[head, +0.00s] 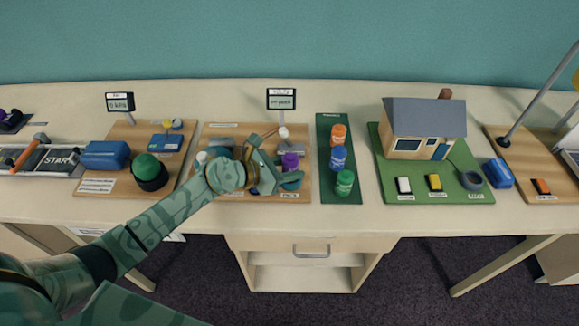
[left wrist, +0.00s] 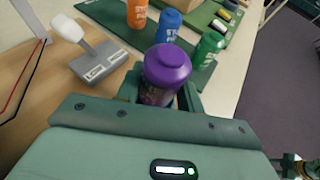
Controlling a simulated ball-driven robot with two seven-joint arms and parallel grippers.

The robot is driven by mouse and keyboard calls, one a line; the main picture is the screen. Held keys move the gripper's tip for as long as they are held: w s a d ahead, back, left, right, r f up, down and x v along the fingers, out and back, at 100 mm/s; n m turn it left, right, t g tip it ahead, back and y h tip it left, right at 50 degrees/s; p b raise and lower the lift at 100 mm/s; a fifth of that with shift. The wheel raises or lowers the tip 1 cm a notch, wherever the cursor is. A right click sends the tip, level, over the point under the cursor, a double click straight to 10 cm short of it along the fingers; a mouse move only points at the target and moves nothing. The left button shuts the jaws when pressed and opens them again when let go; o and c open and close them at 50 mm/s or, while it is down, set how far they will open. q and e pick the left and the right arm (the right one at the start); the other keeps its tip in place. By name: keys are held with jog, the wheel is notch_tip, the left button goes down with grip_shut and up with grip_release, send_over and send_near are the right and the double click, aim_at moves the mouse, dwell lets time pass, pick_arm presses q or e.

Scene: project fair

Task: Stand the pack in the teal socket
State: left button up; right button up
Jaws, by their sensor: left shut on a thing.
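The purple pack (head: 290,160) stands about upright at the right end of the middle wooden board; its domed top fills the middle of the left wrist view (left wrist: 167,72). My left gripper (head: 289,172) is shut on it, with green fingers on either side. A small teal piece (head: 291,185) shows just under the pack in the head view and may be the teal socket. The fingers and pack hide most of it, so I cannot tell whether the pack's foot is inside it or above it.
A grey lever switch (left wrist: 98,62) with a white knob stands close beside the pack. A green mat (head: 325,190) with orange, blue and green packs (head: 344,183) lies right of the board. A model house (head: 420,130) stands farther right. A sign (head: 281,101) stands behind.

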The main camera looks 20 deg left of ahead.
pick_arm(q)
jog(key=shift+f+b, duration=0.7)
jog(key=shift+f, duration=0.1)
dwell(0.4)
jog(key=o, duration=0.7)
jog(key=shift+o, duration=0.2)
jog(key=shift+p+v, duration=0.65)
jog(key=shift+v, duration=0.8)
jog(key=shift+p+v, duration=0.35)
jog(key=shift+v, duration=0.8)
jog(key=shift+p+v, duration=0.45)
jog(key=shift+v, duration=2.5)
jog(key=shift+d, duration=0.1)
